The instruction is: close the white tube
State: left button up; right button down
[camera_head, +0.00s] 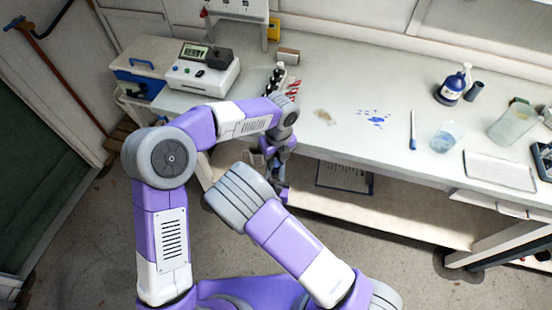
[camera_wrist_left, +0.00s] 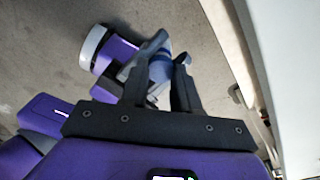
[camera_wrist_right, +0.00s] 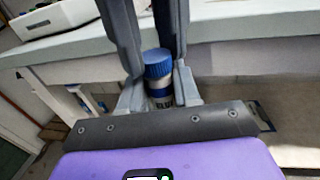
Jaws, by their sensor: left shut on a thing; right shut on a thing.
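The tube (camera_wrist_right: 160,101), with a pale, dark-marked body, stands between the light grey fingers of my right gripper (camera_wrist_right: 160,88) in the right wrist view. A ribbed blue cap (camera_wrist_right: 158,63) sits at its top end; whether it is fully seated cannot be told. The dark fingers of my left gripper (camera_wrist_left: 158,70) come down from above around the cap. In the left wrist view they close near blue and grey parts that are hard to separate. In the head view both grippers meet in front of the bench edge, where my arms mostly hide them and the tube.
The white bench (camera_head: 330,85) lies behind the grippers, with a lower shelf (camera_head: 400,205) beneath. The bench middle is mostly free.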

pick_arm(q)
jog(key=m, duration=0.6)
jog(key=shift+m, duration=0.4)
jog(key=m, duration=0.4)
jog(key=shift+t, duration=0.3)
jog(key=m, duration=0.4)
jog(key=o, duration=1)
jog(key=shift+r, duration=2.25)
jog(key=shift+c, duration=0.3)
